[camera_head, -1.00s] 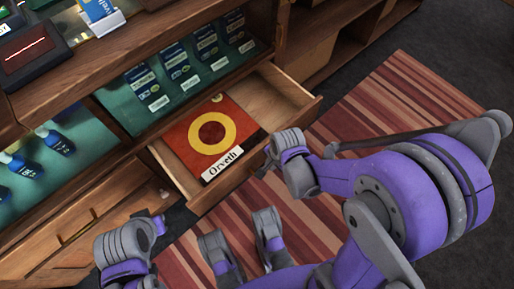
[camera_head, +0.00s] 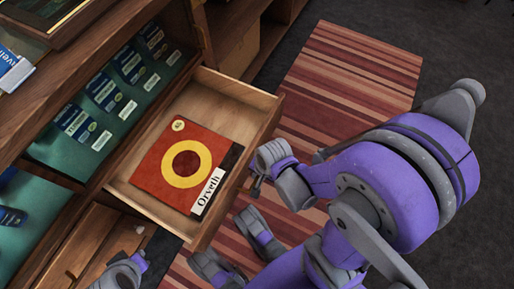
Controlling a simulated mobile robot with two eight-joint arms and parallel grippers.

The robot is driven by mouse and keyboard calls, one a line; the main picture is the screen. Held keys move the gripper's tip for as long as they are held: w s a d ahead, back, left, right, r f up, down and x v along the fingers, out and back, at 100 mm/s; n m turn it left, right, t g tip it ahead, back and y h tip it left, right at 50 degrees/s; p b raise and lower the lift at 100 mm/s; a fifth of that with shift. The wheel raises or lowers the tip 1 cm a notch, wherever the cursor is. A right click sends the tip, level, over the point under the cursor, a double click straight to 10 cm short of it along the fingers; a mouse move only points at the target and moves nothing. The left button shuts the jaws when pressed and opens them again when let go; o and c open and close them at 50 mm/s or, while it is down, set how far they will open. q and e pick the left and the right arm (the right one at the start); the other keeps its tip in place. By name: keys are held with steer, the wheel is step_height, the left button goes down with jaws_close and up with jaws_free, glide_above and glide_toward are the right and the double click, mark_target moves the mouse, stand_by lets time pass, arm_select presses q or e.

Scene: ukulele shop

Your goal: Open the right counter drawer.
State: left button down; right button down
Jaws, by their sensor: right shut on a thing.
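The right counter drawer (camera_head: 235,85) is pulled well out of the wooden counter, and its inside shows from above. A flat red item with a yellow ring (camera_head: 183,163) and a label reading "Orveth" lies in it. My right gripper (camera_head: 261,172) is at the outer side of the drawer front, shut on the drawer's handle, which its fingers mostly hide. My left gripper (camera_head: 125,272) shows only in part at the bottom left, near the counter front and apart from the right drawer; its jaws cannot be made out.
A striped red rug (camera_head: 345,75) lies on the dark floor in front of the counter. Packets on green shelving (camera_head: 95,95) show behind the drawer. Another wooden counter front (camera_head: 85,250) is at the lower left. Open wooden shelving (camera_head: 235,30) stands beyond the drawer.

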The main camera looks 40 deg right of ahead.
steer(key=c, duration=0.9)
jaws_free()
steer(key=shift+r, duration=0.1)
steer(key=r+p, duration=0.2)
steer(key=r, duration=0.1)
steer(key=s+r+p, duration=0.1)
steer(key=r+p, duration=0.1)
steer(key=r, duration=0.2)
steer(key=s+r+p, duration=0.1)
steer(key=r+p, duration=0.1)
steer(key=r, duration=0.1)
steer(key=shift+d+r, duration=0.25)
steer(key=shift+d, duration=0.1)
steer(key=shift+w, duration=0.1)
